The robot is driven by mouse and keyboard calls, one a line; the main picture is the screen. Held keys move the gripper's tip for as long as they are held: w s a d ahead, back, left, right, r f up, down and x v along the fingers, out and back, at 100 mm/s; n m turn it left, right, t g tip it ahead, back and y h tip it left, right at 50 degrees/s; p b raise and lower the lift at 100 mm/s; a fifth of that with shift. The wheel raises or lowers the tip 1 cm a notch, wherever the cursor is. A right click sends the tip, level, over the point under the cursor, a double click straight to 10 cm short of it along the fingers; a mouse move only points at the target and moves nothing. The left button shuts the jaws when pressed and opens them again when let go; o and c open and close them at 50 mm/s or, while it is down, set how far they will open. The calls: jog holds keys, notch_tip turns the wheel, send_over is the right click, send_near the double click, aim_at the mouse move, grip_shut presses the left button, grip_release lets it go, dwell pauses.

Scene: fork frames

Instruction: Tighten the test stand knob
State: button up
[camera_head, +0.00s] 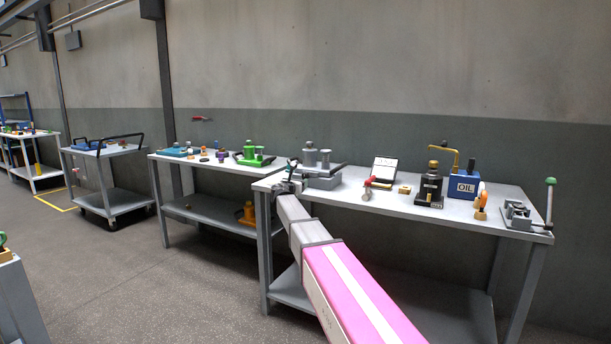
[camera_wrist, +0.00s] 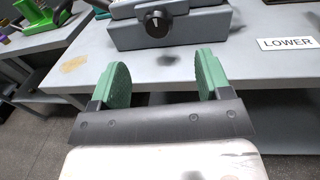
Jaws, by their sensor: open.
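The test stand is a grey block with cylinders on top (camera_head: 322,182), at the left end of the right-hand table. In the wrist view the front of the grey stand (camera_wrist: 200,27) fills the top, with a round black knob (camera_wrist: 157,24) bearing a light mark on its face. My gripper (camera_wrist: 163,72) is open, its two green pads apart with nothing between them. It is in front of the knob and below it in the picture, not touching it. In the head view my gripper (camera_head: 288,186) is at the table's left front corner, and the knob cannot be made out.
The right-hand table (camera_head: 400,203) also holds a black device (camera_head: 430,190), a blue oil box (camera_head: 463,187) and a green-knobbed lever (camera_head: 550,182). A LOWER label (camera_wrist: 288,43) is right of the gripper. A green device (camera_head: 255,157) stands on the left table.

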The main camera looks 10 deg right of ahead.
aim_at(305, 176)
jog(key=x, duration=1.1)
jog(key=shift+w+a+r, duration=0.1)
jog(key=shift+a, duration=0.1)
jog(key=c, duration=0.9)
